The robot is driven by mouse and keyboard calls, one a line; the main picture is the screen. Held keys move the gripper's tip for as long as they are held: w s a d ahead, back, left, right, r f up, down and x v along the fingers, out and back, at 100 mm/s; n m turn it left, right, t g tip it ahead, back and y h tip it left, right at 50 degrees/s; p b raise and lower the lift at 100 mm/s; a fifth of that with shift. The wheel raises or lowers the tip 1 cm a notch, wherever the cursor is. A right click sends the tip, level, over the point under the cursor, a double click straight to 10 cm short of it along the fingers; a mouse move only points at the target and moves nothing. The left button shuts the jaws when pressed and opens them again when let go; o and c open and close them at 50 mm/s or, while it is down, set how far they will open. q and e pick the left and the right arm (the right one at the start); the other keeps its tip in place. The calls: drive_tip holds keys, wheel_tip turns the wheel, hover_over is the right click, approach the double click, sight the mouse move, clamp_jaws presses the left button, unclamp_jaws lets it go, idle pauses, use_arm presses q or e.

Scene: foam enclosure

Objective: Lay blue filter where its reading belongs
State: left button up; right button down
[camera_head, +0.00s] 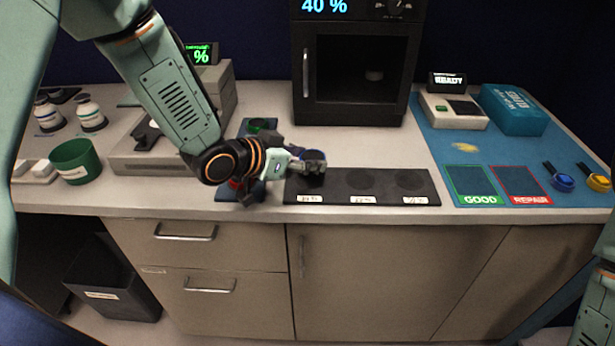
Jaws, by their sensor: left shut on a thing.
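My left gripper (314,164) is shut on the blue filter (312,154), of which a small blue part shows. It is at the left end of a black tray (335,186) with round recesses and white labels along its front. The filter is over the leftmost recess, mostly hidden by the jaws; I cannot tell whether it touches the tray. The label figures are too small to read surely. A small display (201,54) shows a green "%" sign, its figure hidden by my arm. My right gripper is not in view.
A black cabinet (299,90) reading "40 %" stands behind. A blue mat (440,140) at right holds GOOD (475,182) and REPAIR (522,182) fields, with blue (561,180) and yellow (598,183) objects beside them. A green cup (75,160) stands left. The middle and right recesses are clear.

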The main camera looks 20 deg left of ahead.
sight(305, 184)
use_arm(q)
drive_tip(key=f, duration=0.3)
drive_tip(key=shift+a+f, duration=0.4)
drive_tip(key=shift+s+d+f+b, duration=0.1)
drive_tip(key=shift+d+f+b, duration=0.1)
drive_tip(key=shift+f+b, duration=0.1)
drive_tip(key=shift+d+r, duration=0.1)
drive_tip(key=shift+d, duration=0.05)
drive_tip(key=shift+w+f, duration=0.2)
drive_tip(key=shift+w, duration=0.05)
drive_tip(key=o, duration=0.8)
drive_tip(key=shift+a+f, duration=0.1)
drive_tip(key=shift+a, duration=0.2)
drive_tip(key=shift+o, duration=1.4)
drive_tip(key=shift+s, duration=0.15)
drive_tip(key=shift+o, duration=0.7)
drive_tip(key=shift+d+r, duration=0.2)
drive_tip(key=shift+a+f, duration=0.1)
